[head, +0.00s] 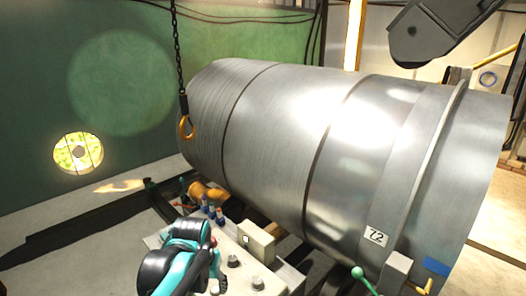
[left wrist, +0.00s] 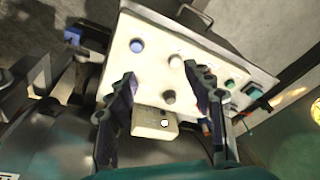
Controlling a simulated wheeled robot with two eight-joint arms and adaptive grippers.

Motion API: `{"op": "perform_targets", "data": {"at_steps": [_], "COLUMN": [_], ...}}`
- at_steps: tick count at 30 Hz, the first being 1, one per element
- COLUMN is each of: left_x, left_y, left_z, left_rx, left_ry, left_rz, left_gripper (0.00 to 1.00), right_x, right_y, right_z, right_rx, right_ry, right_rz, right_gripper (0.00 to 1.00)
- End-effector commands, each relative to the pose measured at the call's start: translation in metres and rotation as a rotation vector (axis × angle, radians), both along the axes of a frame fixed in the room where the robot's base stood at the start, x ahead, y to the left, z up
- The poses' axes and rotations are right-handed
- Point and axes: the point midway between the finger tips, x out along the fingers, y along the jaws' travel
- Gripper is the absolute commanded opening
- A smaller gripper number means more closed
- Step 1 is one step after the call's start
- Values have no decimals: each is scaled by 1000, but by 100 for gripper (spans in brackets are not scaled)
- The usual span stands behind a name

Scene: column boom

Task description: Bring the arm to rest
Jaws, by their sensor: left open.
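My left gripper (head: 218,268) shows at the bottom of the head view, at the end of my teal and black arm, over a pale control panel (head: 236,262). In the left wrist view my left gripper (left wrist: 163,82) has its two dark fingers spread wide apart with nothing between them. The control panel (left wrist: 150,28) lies beyond the fingers, with knobs and coloured buttons on its face. A cream box (left wrist: 155,122) on the panel shows between the fingers. I cannot tell how far the fingertips are from the panel. My right gripper is not in view.
A large steel cylinder (head: 275,130) fills the middle, with a tag (head: 375,236) reading 72. A chain with an orange hook (head: 186,127) hangs at its left. A green-knobbed lever (head: 358,272) stands at lower right. The grey floor (head: 60,215) at left looks mostly clear.

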Motion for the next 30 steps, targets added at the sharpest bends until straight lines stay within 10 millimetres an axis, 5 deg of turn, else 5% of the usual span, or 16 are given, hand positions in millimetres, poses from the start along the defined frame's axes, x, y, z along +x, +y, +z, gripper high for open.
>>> {"op": "perform_targets", "data": {"at_steps": [6,13,30], "left_x": [-67,-117,-134], "left_y": [20,32,36], "left_z": [-14,-42,-56], "left_rx": [-25,-42,-49], "left_ry": [-165,-318,-384], "left_rz": [48,89,107], "left_gripper": [52,52,52], "right_x": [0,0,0], "right_y": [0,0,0], "right_z": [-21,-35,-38], "right_rx": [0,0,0], "right_ry": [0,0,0], "right_rz": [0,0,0], "right_gripper": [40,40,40]}}
